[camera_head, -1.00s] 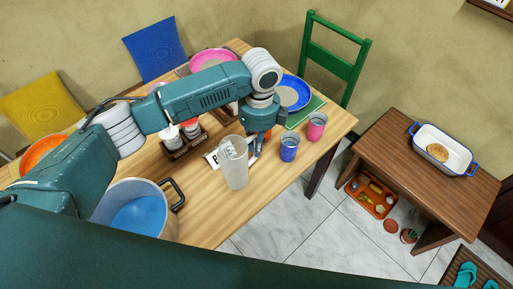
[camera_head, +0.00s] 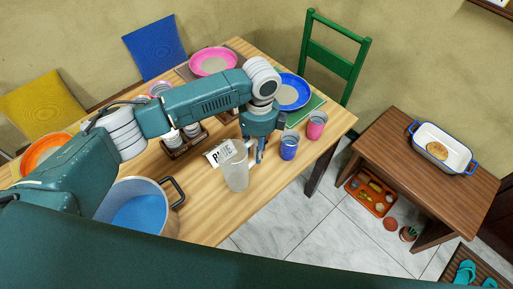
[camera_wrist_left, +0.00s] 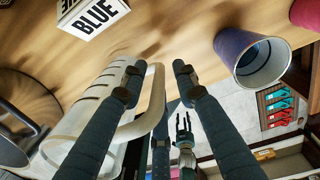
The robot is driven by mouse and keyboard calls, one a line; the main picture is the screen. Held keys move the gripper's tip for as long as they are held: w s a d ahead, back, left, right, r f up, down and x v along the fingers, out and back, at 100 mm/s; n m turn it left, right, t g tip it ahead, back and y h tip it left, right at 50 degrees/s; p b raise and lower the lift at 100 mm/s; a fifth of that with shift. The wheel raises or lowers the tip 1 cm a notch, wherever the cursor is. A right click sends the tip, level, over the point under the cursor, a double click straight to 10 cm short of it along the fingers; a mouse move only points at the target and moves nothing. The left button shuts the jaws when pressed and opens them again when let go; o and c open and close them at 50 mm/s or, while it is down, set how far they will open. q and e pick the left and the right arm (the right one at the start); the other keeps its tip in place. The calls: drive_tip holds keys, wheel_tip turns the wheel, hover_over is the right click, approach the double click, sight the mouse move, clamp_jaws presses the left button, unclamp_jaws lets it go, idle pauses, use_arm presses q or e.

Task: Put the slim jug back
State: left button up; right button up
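The slim jug (camera_head: 236,172) is tall, clear and frosted. It stands upright on the wooden table near the front edge. My left gripper (camera_head: 258,152) is just behind and right of it, pointing down. In the left wrist view the jug (camera_wrist_left: 75,125) lies on the left with its handle (camera_wrist_left: 150,110) between the fingers of my left gripper (camera_wrist_left: 158,76). The fingers are apart, with a gap on the right side of the handle. The contact on the jug side is hard to tell.
A card reading BLUE (camera_head: 219,153) stands behind the jug. A blue cup (camera_head: 289,147) and a pink cup (camera_head: 316,125) stand to the right. A large pot (camera_head: 135,208) is at the left. A bottle rack (camera_head: 185,144) stands further back. A side table (camera_head: 405,165) is at the right.

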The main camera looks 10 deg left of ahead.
use_arm(q)
wheel_tip(320, 180, up, 12)
drive_tip(key=b, duration=0.2)
drive_tip(key=shift+w+d+r, duration=0.15)
drive_tip(key=shift+w+d, duration=0.05)
drive_tip(key=shift+w, duration=0.05)
idle(0.9)
